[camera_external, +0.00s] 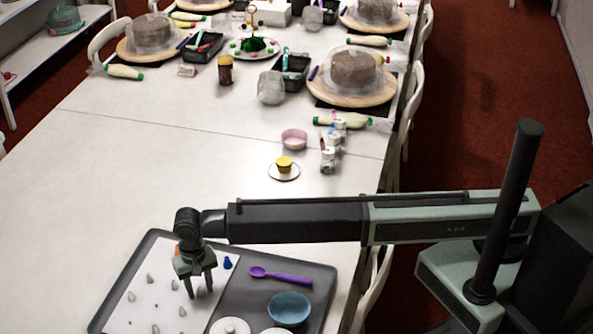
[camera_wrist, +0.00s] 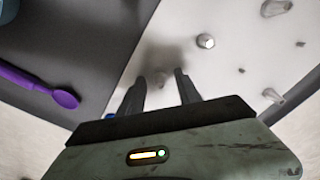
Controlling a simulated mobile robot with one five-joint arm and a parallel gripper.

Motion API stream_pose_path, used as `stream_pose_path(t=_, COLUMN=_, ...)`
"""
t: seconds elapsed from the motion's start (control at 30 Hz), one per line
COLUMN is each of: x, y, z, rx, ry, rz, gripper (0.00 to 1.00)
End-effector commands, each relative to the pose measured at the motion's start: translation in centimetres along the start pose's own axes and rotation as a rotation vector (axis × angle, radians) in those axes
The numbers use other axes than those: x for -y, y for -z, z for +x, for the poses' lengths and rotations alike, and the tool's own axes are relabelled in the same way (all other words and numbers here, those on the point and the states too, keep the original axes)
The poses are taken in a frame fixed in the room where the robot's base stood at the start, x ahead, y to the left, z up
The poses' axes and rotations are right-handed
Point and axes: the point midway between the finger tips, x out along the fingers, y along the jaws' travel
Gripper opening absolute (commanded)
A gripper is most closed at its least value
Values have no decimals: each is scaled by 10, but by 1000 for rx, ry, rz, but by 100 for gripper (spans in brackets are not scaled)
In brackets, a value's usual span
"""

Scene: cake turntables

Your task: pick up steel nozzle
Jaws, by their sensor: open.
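Several small grey steel nozzles, one of them (camera_external: 150,280), lie spread on a white sheet (camera_external: 120,318) on a dark tray. Which one is meant, I cannot tell. My gripper (camera_external: 201,293) points down over the right part of the sheet, open. In the wrist view my gripper (camera_wrist: 160,80) has its two fingers apart with nothing seen between them. A round-ended steel nozzle (camera_wrist: 206,41) shows beyond the right fingertip. Another nozzle (camera_wrist: 272,96) lies farther right, and one more (camera_wrist: 276,7) is at the top right.
The dark tray (camera_external: 321,275) also holds a purple spoon (camera_external: 280,276), a blue bowl (camera_external: 289,309) and a small blue piece (camera_external: 228,263) near the sheet's edge. Small white dishes (camera_external: 230,326) stand at the front. The table left of the tray is clear.

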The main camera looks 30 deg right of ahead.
Motion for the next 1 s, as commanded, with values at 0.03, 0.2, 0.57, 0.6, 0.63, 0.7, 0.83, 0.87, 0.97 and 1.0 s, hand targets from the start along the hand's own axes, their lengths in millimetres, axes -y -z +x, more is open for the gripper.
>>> stream_pose_path(t=0.03, x=0, y=0, z=7, rx=0, ry=0, rz=0, gripper=40)
stream_pose_path(t=0.2, x=0, y=0, z=3, rx=0, ry=0, rz=0, gripper=40)
stream_pose_path(t=0.57, x=0, y=0, z=3, rx=0, ry=0, rz=0, gripper=0)
stream_pose_path(t=0.6, x=0, y=0, z=3, rx=0, ry=0, rz=0, gripper=0)
stream_pose_path(t=0.63, x=0, y=0, z=3, rx=0, ry=0, rz=0, gripper=0)
stream_pose_path(t=0.7, x=0, y=0, z=3, rx=0, ry=0, rz=0, gripper=0)
stream_pose_path(t=0.83, x=0, y=0, z=2, rx=0, ry=0, rz=0, gripper=0)
stream_pose_path(t=0.87, x=0, y=0, z=2, rx=0, ry=0, rz=0, gripper=0)
stream_pose_path(t=0.97, x=0, y=0, z=-4, rx=0, ry=0, rz=0, gripper=0)
stream_pose_path(t=1.0, x=0, y=0, z=-7, rx=0, ry=0, rz=0, gripper=0)
